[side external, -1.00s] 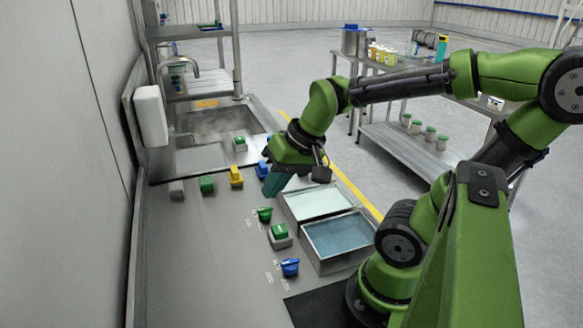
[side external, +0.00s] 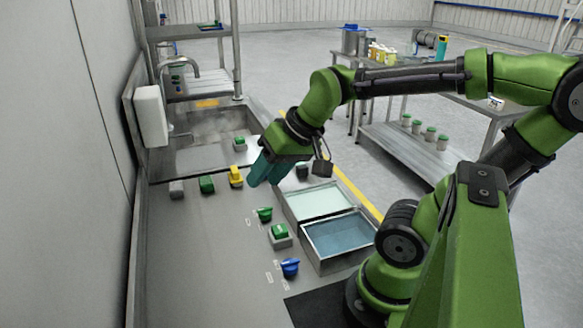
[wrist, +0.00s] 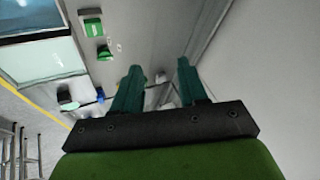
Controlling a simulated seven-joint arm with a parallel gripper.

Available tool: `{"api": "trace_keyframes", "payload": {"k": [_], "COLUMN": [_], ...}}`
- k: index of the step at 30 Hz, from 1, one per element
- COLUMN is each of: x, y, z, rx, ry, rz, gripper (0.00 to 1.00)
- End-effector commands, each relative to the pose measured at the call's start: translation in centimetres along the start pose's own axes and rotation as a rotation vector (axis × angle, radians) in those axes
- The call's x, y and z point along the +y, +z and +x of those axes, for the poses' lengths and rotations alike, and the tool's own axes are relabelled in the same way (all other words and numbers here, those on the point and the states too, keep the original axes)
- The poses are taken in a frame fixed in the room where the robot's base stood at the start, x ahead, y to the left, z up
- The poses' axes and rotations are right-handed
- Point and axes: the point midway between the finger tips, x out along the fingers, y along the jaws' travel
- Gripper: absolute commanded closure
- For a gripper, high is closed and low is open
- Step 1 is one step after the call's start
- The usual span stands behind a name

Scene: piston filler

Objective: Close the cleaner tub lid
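The cleaner tub (side external: 318,264) is a metal box of blue liquid on the bench in the side view, part of it also at the top left of the wrist view (wrist: 28,22). Its lid (side external: 318,203) looks open, a pale green framed panel lying on the tub's far side; it also shows in the wrist view (wrist: 45,61). My gripper (side external: 264,184) is above the bench, up and left of the lid and apart from it. In the wrist view its teal fingers (wrist: 158,85) are spread with nothing held between them.
A green knob (side external: 265,214), a green button (side external: 280,232) and a blue knob (side external: 290,266) stand left of the tub. Yellow (side external: 236,177) and green (side external: 207,184) pieces stand farther left. A sink (side external: 215,125) lies behind. The bench's front left is clear.

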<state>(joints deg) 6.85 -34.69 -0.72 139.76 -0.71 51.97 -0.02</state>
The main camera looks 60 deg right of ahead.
Motion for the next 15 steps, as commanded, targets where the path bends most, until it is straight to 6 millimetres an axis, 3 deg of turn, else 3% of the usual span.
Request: {"api": "trace_keyframes", "payload": {"k": [1,3,5,9,15], "x": [1.3,3.2,5.3,11.2,20.9], "y": [-2.0,-4.9,-7.3,-12.3,-17.3], "z": [0.5,0.9,1.2,1.8,1.7], "rx": [-0.018,-0.044,-0.07,-0.149,-0.277], "ry": [0.044,0.102,0.151,0.259,0.386], "rz": [0.052,0.11,0.152,0.239,0.332], "gripper": [0.49,0.4,0.4,0.4,0.4]}}
